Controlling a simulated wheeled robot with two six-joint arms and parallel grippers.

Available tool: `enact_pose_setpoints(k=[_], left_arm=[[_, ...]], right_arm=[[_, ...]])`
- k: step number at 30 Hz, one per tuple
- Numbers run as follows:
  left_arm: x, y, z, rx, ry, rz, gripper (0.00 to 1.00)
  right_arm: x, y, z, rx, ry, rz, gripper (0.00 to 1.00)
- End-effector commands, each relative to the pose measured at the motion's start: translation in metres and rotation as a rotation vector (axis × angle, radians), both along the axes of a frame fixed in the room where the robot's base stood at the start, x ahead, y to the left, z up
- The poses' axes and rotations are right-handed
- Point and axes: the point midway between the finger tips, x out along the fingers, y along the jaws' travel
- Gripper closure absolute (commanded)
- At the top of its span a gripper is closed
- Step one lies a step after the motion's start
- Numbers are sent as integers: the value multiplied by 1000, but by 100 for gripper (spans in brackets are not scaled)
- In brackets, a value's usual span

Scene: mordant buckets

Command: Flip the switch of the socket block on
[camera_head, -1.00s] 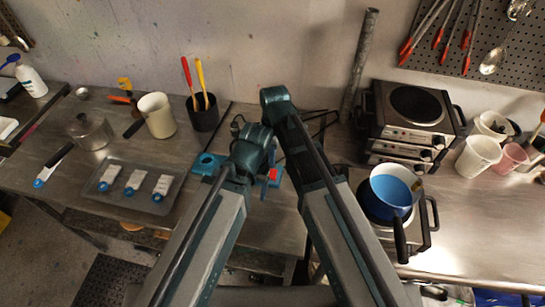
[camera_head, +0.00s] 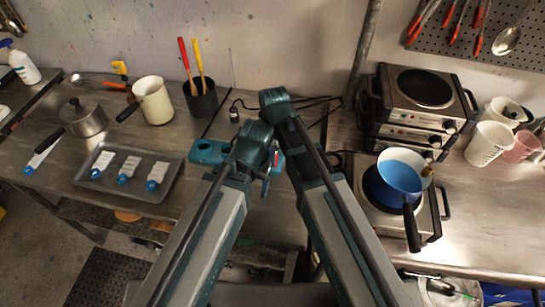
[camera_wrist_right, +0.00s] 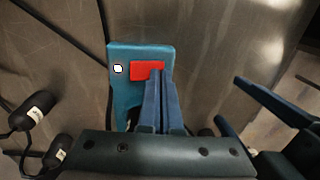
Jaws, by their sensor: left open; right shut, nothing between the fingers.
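The teal socket block (camera_head: 208,151) lies on the metal bench in the head view, its middle hidden behind my arms. In the right wrist view the block (camera_wrist_right: 125,88) shows a red switch (camera_wrist_right: 147,70) and a white round spot beside it. My right gripper (camera_wrist_right: 161,80) is shut and empty, its fingertips over the lower right part of the switch; I cannot tell if they touch it. In the head view the right gripper (camera_head: 277,150) is partly hidden. My left gripper (camera_head: 266,184) is open and empty, lower and beside the block; its spread fingers show in the right wrist view (camera_wrist_right: 231,102).
Hotplates (camera_head: 421,112) and a blue pan (camera_head: 393,184) stand at the right. Black cables (camera_head: 310,101) lie behind the arms.

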Motion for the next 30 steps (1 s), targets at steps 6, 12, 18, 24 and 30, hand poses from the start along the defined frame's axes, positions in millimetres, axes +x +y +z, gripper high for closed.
enact_pose_setpoints(k=[6,12,18,24,30], left_arm=[[0,0,0,0,0,0,24],[0,0,2,0,0,0,24],[0,0,5,0,0,0,24],[0,0,5,0,0,0,24],[0,0,5,0,0,0,24]], right_arm=[[0,0,0,0,4,-1,100],[6,-1,2,0,4,-2,100],[14,-3,5,0,4,-2,100],[15,-4,5,0,4,-2,100],[15,-4,6,0,4,-1,100]])
